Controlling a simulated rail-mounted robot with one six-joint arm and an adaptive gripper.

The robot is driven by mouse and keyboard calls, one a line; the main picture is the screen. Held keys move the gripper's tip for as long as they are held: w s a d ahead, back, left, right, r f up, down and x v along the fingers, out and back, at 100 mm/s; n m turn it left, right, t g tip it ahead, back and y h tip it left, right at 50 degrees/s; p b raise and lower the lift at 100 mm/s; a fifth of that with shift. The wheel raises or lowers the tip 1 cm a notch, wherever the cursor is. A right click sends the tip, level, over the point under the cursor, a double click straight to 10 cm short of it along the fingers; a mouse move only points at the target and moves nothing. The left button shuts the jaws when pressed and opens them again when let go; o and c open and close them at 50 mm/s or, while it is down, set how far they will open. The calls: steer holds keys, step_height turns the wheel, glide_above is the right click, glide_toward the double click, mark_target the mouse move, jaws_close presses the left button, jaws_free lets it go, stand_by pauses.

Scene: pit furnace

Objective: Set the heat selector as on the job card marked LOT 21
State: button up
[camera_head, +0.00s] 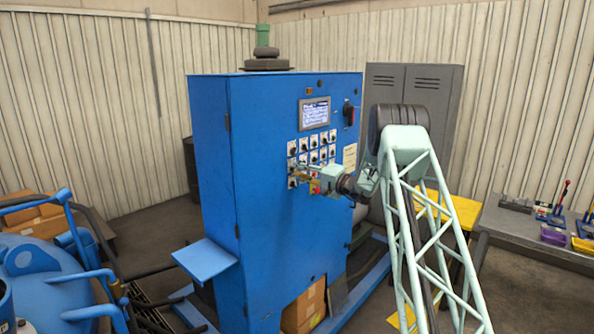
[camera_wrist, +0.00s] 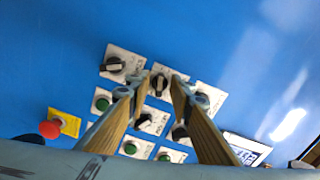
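The blue control cabinet (camera_head: 270,190) carries rows of selector knobs on white plates (camera_head: 304,145). In the wrist view, one black selector knob (camera_wrist: 159,84) on a white plate lies between the two fingertips of my gripper (camera_wrist: 157,82). The fingers are apart, one to each side of the knob; I cannot tell whether they touch it. In the head view my gripper (camera_head: 303,170) is at the lower left of the knob panel. A pale yellowish card (camera_head: 350,157) is on the cabinet front to the right of the knobs; its writing is unreadable. The plate labels are also unreadable.
Another black selector (camera_wrist: 115,66) sits left of the fingers. Green buttons (camera_wrist: 102,103) and a red emergency button on yellow (camera_wrist: 51,128) are nearby. A lit screen (camera_head: 314,113) is above the knobs. A workbench (camera_head: 530,232) stands right, blue equipment (camera_head: 45,270) left.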

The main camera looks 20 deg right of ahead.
steer(key=shift+w+a, duration=0.1)
steer(key=shift+w, duration=0.1)
jaws_close()
